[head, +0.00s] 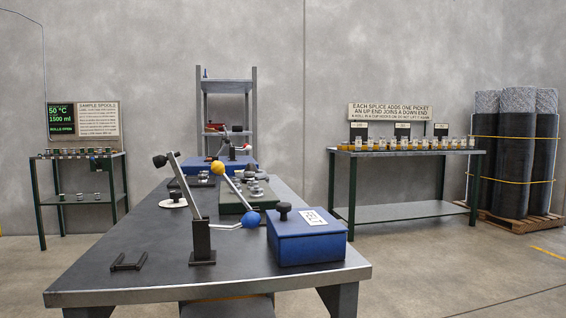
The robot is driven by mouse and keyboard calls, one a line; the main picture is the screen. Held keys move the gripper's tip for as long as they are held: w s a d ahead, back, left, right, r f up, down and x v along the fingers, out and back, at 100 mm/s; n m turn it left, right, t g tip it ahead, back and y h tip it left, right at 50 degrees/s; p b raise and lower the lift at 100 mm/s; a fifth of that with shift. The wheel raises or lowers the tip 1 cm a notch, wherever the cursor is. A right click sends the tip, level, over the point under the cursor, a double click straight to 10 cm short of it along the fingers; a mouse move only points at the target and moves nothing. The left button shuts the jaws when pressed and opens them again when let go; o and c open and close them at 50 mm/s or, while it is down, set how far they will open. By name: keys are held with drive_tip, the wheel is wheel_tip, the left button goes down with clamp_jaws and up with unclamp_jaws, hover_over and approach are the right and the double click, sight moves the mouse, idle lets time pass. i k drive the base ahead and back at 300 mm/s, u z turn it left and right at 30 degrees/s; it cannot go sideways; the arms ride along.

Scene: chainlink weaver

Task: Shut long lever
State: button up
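Two levers show on the dark workbench (110,262). A grey lever (187,187) rises from an upright black post (202,243) and leans up to the left, with a black ball knob (160,160) at its top. It looks the longer of the two. My gripper is not in view.
A blue box (300,247) with a black knob stands at the bench's right front. A small black bracket (128,262) lies at left. A green block (244,200) and a blue case (205,165) sit farther back. The front left bench top is mostly clear.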

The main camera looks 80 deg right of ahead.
sight(218, 168)
drive_tip(key=z, duration=2.45)
drive_tip(key=k, duration=0.1)
